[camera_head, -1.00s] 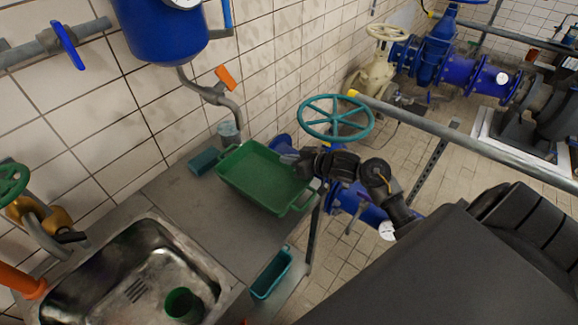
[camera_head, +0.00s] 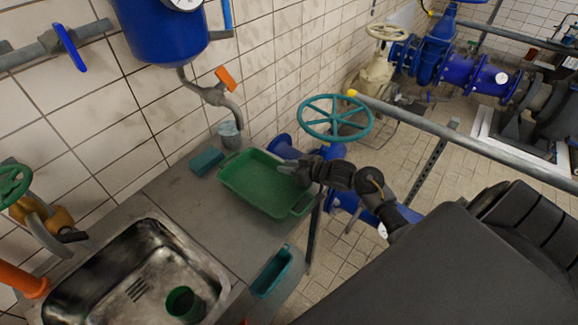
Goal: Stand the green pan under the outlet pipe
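The green pan (camera_head: 262,186) is a shallow rectangular tray with a handle at each end. It rests on the grey counter, near its back right corner. The outlet pipe (camera_head: 228,104) bends down from the blue tank, with an orange lever on it; its mouth is above and behind the pan's back left end. My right gripper (camera_head: 288,167) is at the pan's right-hand long rim, its fingertips over or against the rim. Its fingers blend together, so I cannot tell whether they grip the rim. My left gripper is out of view.
A grey cup-like piece (camera_head: 229,133) is below the outlet. A teal sponge-like block (camera_head: 206,162) lies left of the pan. A steel sink (camera_head: 130,275) with a green cup (camera_head: 184,303) is at front left. A teal handwheel (camera_head: 336,118) stands behind my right arm.

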